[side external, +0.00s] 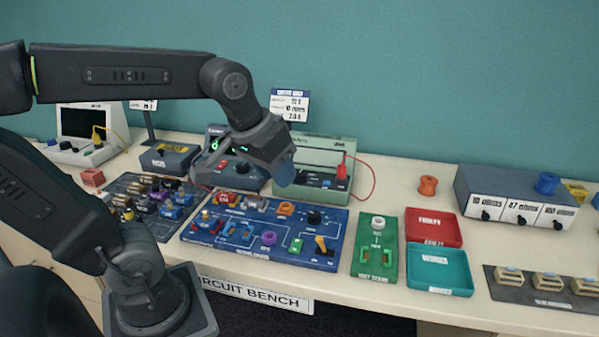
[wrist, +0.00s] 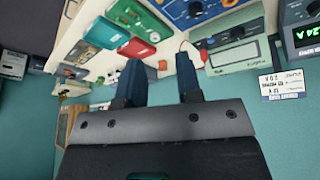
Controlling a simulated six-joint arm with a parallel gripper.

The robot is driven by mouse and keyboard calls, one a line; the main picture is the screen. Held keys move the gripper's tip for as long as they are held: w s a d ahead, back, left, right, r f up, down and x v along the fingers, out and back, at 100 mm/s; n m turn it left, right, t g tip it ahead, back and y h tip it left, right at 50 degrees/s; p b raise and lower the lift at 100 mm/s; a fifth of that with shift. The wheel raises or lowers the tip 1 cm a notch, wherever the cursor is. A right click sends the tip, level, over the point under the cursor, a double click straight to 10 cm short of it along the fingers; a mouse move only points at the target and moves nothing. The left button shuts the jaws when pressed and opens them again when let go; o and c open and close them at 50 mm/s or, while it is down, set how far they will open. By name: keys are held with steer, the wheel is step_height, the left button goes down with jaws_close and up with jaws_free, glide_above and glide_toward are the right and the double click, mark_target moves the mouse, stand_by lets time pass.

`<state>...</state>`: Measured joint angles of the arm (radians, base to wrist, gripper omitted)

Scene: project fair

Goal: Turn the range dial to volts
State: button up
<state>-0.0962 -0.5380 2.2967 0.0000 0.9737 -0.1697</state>
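My gripper (side external: 283,173) is in the air in front of the green meter box (side external: 335,148), with its blue fingers pointing down. In the wrist view my gripper (wrist: 159,60) has its two fingers apart, with nothing between them. The green meter box, upside down in the wrist view (wrist: 236,54), has a dark control strip (wrist: 228,34) along its front. My gripper hides part of its left side in the side view. A red plug (side external: 341,172) is in its front. I cannot make out the range dial's pointer or its setting.
A blue circuit board (side external: 262,240) with parts and knobs lies below my gripper. A dark supply unit (side external: 212,172) stands to the left. A green test stand (side external: 375,262), red tray (side external: 432,213) and teal tray (side external: 440,252) are to the right. A red lead (side external: 374,183) loops beside the meter.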

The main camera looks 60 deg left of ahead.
steer(key=o, duration=0.3)
steer(key=w+a+r+n+g, duration=0.1)
steer(key=w+a+n, duration=0.2)
steer(key=w, duration=0.3)
steer(key=shift+w+a+r+n, duration=0.25)
steer(key=shift+a+n, duration=0.15)
steer(key=shift+a, duration=0.45)
steer(key=o, duration=0.3)
steer(key=w+a+n+g, duration=0.1)
steer(key=w+a+n, duration=0.2)
steer(key=w+a, duration=0.2)
steer(key=shift+w+a+f+n, duration=0.2)
steer(key=shift+a+n, duration=0.05)
steer(key=shift+n, duration=0.05)
steer(key=w+a+n, duration=0.1)
steer(key=a, duration=0.1)
steer(key=w+a+f+n+g, duration=0.1)
steer(key=w+a, duration=0.1)
steer(key=w+a+f+n, duration=0.1)
steer(key=a, duration=0.1)
steer(key=shift+w+a+g, duration=0.15)
steer(key=shift+a+g, duration=0.15)
steer(key=n+g, duration=0.1)
steer(key=n, duration=0.4)
glide_above(300, 173)
step_height(300, 173, down, 5)
step_height(300, 173, down, 13)
steer(key=shift+c, duration=0.2)
steer(key=shift+m, duration=0.3)
steer(key=c, duration=0.9)
